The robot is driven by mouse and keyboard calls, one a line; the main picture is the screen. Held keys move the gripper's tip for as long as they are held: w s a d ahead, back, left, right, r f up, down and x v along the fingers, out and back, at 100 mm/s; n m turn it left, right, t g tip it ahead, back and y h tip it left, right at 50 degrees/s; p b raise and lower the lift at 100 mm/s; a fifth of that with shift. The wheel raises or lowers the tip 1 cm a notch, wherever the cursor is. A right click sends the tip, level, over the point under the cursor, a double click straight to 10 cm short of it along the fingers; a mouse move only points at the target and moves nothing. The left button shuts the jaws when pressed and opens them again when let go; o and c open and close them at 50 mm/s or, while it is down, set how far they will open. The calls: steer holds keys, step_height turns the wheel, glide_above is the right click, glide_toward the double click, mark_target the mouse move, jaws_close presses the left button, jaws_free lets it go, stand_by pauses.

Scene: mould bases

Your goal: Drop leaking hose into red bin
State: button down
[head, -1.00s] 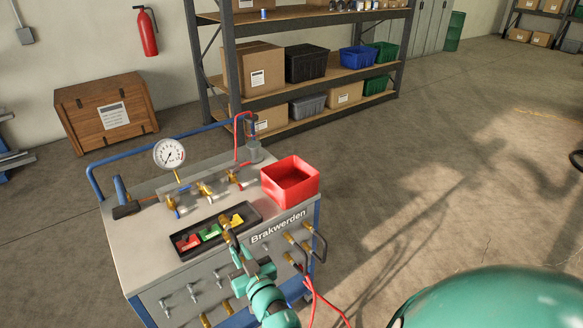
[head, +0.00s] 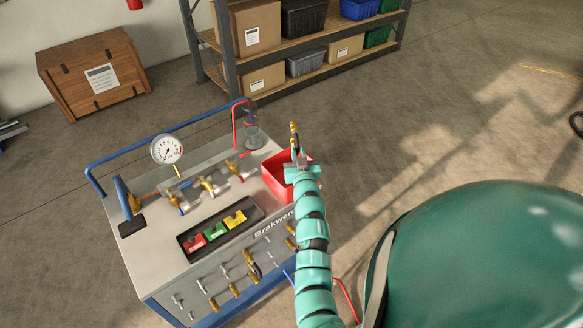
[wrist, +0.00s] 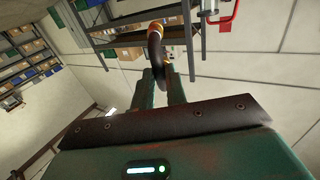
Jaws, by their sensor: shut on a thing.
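The red bin (head: 272,183) stands on the right end of the grey cart top, partly hidden behind my gripper and arm. My gripper (head: 297,158) is raised at the bin's right side in the head view; I cannot tell whether it is directly over the opening. It is shut on a short dark hose with brass-coloured ends (head: 294,134), which sticks up above the fingers. In the wrist view the hose (wrist: 155,48) curves up from between the fingertips (wrist: 163,80), its orange-brass end on top. I cannot see any leak on it.
The cart top (head: 150,245) carries a pressure gauge (head: 167,150), brass valves (head: 207,187) and a black tray (head: 252,214) with red, green and yellow pieces. A blue rail (head: 165,136) runs along the back. Hoses and fittings hang on the front. A shelf rack (head: 290,65) stands behind.

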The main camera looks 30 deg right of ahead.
step_height(320, 180, down, 6)
steer(key=b, duration=0.5)
steer(key=shift+d+r, duration=0.1)
steer(key=c, duration=1.3)
jaws_free()
steer(key=shift+c, duration=0.2)
steer(key=shift+s, duration=0.1)
steer(key=b+v, duration=0.6)
steer(key=v, duration=1.1)
steer(key=shift+s, duration=0.1)
